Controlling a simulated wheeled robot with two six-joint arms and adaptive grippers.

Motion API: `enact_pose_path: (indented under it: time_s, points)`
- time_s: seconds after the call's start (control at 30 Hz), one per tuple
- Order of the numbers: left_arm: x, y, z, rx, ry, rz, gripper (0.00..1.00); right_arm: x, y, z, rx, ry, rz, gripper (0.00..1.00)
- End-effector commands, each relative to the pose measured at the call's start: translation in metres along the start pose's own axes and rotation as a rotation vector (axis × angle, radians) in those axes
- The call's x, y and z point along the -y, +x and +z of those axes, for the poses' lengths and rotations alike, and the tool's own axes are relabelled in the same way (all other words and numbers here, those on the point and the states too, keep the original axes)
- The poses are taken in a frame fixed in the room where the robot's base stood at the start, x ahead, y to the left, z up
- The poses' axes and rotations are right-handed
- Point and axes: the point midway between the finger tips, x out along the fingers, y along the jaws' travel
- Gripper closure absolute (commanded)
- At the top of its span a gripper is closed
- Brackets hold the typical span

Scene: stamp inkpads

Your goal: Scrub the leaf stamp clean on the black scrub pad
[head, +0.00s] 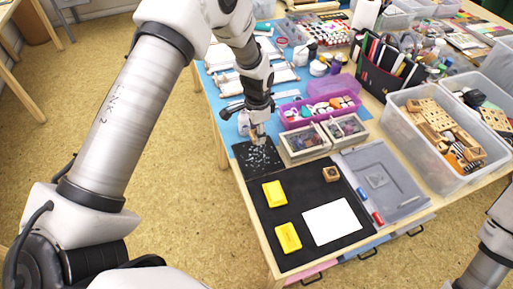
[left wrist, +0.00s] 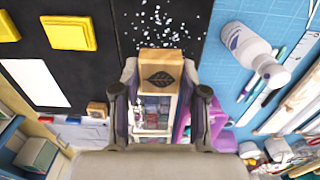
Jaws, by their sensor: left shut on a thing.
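The leaf stamp (left wrist: 161,72), a light wooden block with a dark leaf picture on the face toward the camera, is in my left gripper (left wrist: 160,92) in the left wrist view. The fingers are shut on its two sides. In the head view my left gripper (head: 258,130) is at the far edge of the black scrub pad (head: 246,170). The pad is dark with many white specks and also shows in the left wrist view (left wrist: 190,45). I cannot tell whether the stamp touches the pad. My right gripper is out of view.
A black mat (head: 258,222) holds two yellow inkpads (head: 274,194), (head: 288,237), white paper (head: 331,223) and another wooden stamp (head: 331,174). Compartment boxes (head: 305,141) stand right of the pad. A white bottle (left wrist: 247,45) stands close to the pad's other side.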

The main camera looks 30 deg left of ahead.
Motion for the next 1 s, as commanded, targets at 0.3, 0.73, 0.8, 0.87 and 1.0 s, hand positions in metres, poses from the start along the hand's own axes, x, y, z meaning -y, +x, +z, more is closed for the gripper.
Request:
enact_pose_path:
  time_s: [0.3,0.73,0.8,0.87,1.0]
  points:
    - [0.006,0.016,0.002,0.001,-0.017,0.001,0.82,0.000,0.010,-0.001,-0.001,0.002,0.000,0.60]
    - [0.005,0.052,0.002,0.000,-0.018,0.000,0.82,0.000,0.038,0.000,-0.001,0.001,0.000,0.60]
    - [0.005,0.051,0.002,0.000,-0.018,0.000,0.82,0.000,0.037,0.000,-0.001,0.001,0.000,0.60]
    - [0.005,0.051,0.002,0.000,-0.018,0.000,0.82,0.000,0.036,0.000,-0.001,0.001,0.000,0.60]
    - [0.004,0.050,0.002,0.000,-0.024,0.001,0.82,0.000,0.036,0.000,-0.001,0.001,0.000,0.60]
